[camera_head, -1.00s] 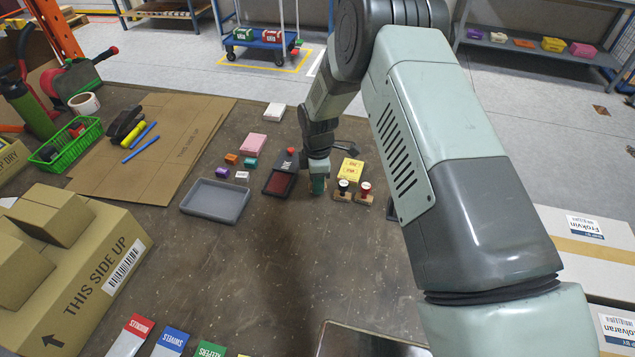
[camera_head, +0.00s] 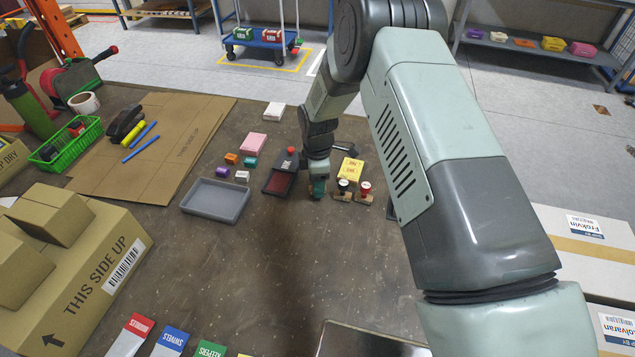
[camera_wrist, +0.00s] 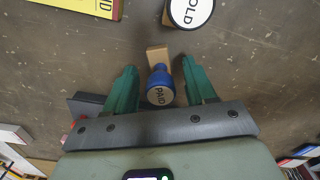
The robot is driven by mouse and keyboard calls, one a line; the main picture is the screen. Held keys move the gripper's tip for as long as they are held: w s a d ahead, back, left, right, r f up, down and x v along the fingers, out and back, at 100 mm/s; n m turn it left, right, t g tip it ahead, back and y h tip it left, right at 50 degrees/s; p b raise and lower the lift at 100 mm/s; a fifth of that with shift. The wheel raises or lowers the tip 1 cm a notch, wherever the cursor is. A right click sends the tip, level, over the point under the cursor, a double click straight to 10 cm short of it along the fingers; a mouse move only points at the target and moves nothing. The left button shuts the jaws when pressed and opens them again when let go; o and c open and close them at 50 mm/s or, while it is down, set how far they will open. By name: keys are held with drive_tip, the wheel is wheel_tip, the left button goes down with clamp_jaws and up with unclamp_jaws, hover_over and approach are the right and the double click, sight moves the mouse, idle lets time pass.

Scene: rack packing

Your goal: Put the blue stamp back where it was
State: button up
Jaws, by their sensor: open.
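The blue stamp (camera_wrist: 160,86) stands between the two green fingers of my gripper (camera_wrist: 160,92) in the wrist view, its round top reading PAID. The fingers are open, with a visible gap on each side of the stamp. A wooden block (camera_wrist: 157,55) shows just beyond the stamp, at or under it; I cannot tell how the stamp sits on it. In the head view my gripper (camera_head: 318,188) is low over the table, left of the other stamps, and hides the blue stamp.
A black-handled stamp (camera_head: 343,186) and a red-handled stamp (camera_head: 365,187) stand close on the right. A yellow box (camera_head: 351,167) is behind them. A red ink pad (camera_head: 279,183) lies on the left, with a grey tray (camera_head: 215,201) further left.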

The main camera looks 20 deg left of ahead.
wheel_tip(320, 180, up, 12)
drive_tip(key=shift+d+f, duration=0.1)
drive_tip(key=s+d+r+m+t, duration=0.1)
drive_tip(key=s+d+r+m, duration=0.2)
drive_tip(key=d+r, duration=0.35)
drive_tip(key=s+d+r+m+t, duration=0.15)
drive_tip(key=d+r+m, duration=0.25)
drive_tip(key=r, duration=0.6)
drive_tip(key=s+d+r+m, duration=0.35)
drive_tip(key=d+r, duration=0.25)
drive_tip(key=r, duration=0.3)
drive_tip(key=s+d+r+m+t, duration=0.1)
drive_tip(key=s+d+m, duration=0.4)
drive_tip(key=s, duration=0.5)
drive_tip(key=s+d+r+m+t, duration=0.2)
drive_tip(key=s+d+r+m, duration=0.2)
drive_tip(key=s, duration=0.6)
drive_tip(key=shift+s+d+r+m, duration=0.15)
drive_tip(key=shift+s+d+m, duration=0.35)
drive_tip(key=shift+m, duration=0.75)
drive_tip(key=shift+w+d, duration=0.15)
drive_tip(key=shift+w, duration=0.05)
drive_tip(key=shift+c, duration=0.5)
